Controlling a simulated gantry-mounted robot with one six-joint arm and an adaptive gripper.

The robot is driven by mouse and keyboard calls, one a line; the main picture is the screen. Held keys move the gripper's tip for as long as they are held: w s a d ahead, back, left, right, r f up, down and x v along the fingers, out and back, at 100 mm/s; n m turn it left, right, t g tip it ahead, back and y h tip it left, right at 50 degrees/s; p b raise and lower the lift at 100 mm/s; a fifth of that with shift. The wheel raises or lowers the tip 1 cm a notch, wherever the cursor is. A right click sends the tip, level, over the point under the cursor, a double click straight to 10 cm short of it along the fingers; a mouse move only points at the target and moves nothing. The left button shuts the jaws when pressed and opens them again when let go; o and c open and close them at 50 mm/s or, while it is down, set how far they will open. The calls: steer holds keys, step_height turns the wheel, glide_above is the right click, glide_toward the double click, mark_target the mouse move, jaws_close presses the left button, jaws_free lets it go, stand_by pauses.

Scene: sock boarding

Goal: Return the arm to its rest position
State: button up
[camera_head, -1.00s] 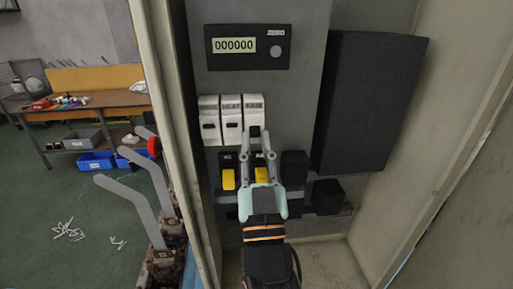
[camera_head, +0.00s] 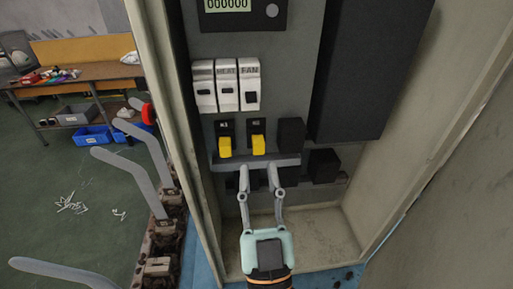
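My gripper (camera_head: 258,172) is in front of the lower part of an open grey electrical cabinet. Its two grey fingers point up and stand apart, with nothing between them. The fingertips show just below the ledge (camera_head: 256,161) under two yellow switches. The left yellow switch (camera_head: 225,147) and the right yellow switch (camera_head: 258,145) are clear of the fingers. Above them are three white breakers: a left one (camera_head: 204,86), one marked HEAT (camera_head: 227,85) and one marked FAN (camera_head: 250,84). The FAN breaker's dark toggle sits differently from the other two.
A counter display (camera_head: 228,5) reads zeros at the top. A large black box (camera_head: 368,70) fills the cabinet's right side. The cabinet's left edge (camera_head: 165,120) stands close by. Several grey curved sock forms (camera_head: 145,160) are left of it. A wooden workbench (camera_head: 75,80) is farther back.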

steer(key=shift+s+f, duration=0.1)
steer(key=shift+s, duration=0.1)
stand_by(0.3)
steer(key=s+a+f+m+g+h, duration=0.1)
steer(key=s+f+g, duration=0.2)
steer(key=f+g, duration=0.5)
steer(key=s+f+g+h, duration=0.1)
steer(key=s+f+g, duration=0.25)
steer(key=f, duration=0.95)
step_height(320, 180, up, 31)
steer(key=p, duration=3.1)
steer(key=shift+w+h, duration=0.2)
steer(key=shift+h, duration=0.1)
steer(key=shift+d, duration=0.1)
